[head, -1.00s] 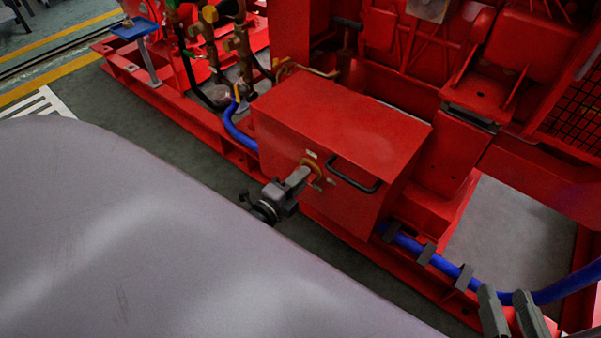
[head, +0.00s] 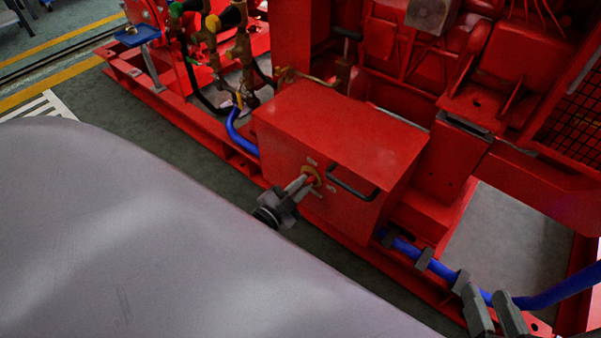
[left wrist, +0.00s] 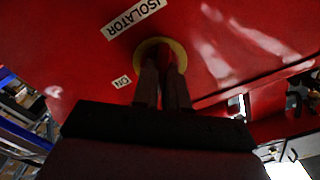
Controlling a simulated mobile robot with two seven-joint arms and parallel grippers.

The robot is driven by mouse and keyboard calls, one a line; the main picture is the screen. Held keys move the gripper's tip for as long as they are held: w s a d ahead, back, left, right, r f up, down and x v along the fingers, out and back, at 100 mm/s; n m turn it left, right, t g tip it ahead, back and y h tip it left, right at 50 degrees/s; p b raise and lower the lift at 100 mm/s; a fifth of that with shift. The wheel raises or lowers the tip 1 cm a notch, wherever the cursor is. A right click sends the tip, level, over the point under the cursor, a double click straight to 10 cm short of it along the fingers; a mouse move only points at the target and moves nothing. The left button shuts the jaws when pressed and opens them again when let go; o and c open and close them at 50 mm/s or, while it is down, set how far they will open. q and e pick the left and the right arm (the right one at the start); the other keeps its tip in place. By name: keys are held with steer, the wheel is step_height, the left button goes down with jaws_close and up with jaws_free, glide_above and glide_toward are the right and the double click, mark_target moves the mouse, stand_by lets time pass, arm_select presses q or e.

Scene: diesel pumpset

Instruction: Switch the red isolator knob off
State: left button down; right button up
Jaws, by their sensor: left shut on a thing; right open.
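The red isolator knob (left wrist: 167,57) sits on a round yellow plate (left wrist: 143,48) on the front face of a red box (head: 330,130). My left gripper (head: 303,184) is shut on the knob, one finger on each side; its fingers also show in the left wrist view (left wrist: 162,80). The fingers cover much of the knob. My right gripper (head: 493,308) is open and empty at the bottom right of the head view, near a blue hose.
A black handle (head: 352,184) is on the box just right of the knob. The blue hose (head: 440,268) runs along the red base frame at lower right. Valves and pipes (head: 235,50) stand behind left. Grey floor (head: 190,135) is clear in front of the frame.

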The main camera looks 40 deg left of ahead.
arm_select(q)
steer(key=shift+w+r+n, duration=0.1)
steer(key=shift+n, duration=1.7)
steer(key=shift+w+n, duration=0.1)
steer(key=shift+n, duration=1.7)
steer(key=c, duration=1.2)
jaws_free()
steer(key=shift+o, duration=0.2)
